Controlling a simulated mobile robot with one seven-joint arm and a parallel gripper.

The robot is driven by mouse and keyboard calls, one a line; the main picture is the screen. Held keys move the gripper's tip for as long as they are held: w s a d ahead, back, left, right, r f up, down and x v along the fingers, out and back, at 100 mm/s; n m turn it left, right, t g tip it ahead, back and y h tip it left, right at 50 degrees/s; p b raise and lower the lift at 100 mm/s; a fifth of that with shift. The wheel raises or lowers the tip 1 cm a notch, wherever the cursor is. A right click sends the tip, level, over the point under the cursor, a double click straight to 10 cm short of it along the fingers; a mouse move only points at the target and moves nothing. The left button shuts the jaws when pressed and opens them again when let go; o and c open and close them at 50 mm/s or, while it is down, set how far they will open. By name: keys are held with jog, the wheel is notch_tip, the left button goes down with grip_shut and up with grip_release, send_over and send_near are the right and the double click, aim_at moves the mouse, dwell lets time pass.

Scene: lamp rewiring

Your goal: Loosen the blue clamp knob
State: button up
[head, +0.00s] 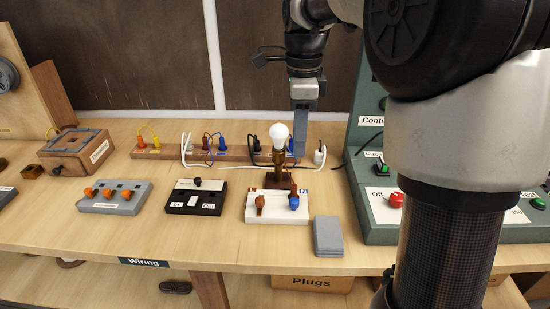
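The blue clamp knob (294,203) sits at the right of the white terminal block (277,219), with a brown knob (260,203) at its left. A lamp (278,138) with a white bulb stands upright just behind the block. My gripper (299,152) points down behind and slightly right of the lamp, apart from the blue knob. Its fingers show as one narrow grey-blue shape, so I cannot tell whether they are open or shut. I see nothing clearly held in it.
A black switch box (184,208) and a grey block with orange knobs (111,207) stand left of the white block. A grey pad (328,237) lies at its right. A rail of corded plugs (175,153) runs behind. A green control panel (376,234) stands right. The table's front strip is clear.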

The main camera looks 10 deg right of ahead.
aim_at(295, 200)
notch_tip(295, 200, down, 17)
jog(key=b, duration=0.3)
jog(key=shift+f, duration=0.2)
grip_shut()
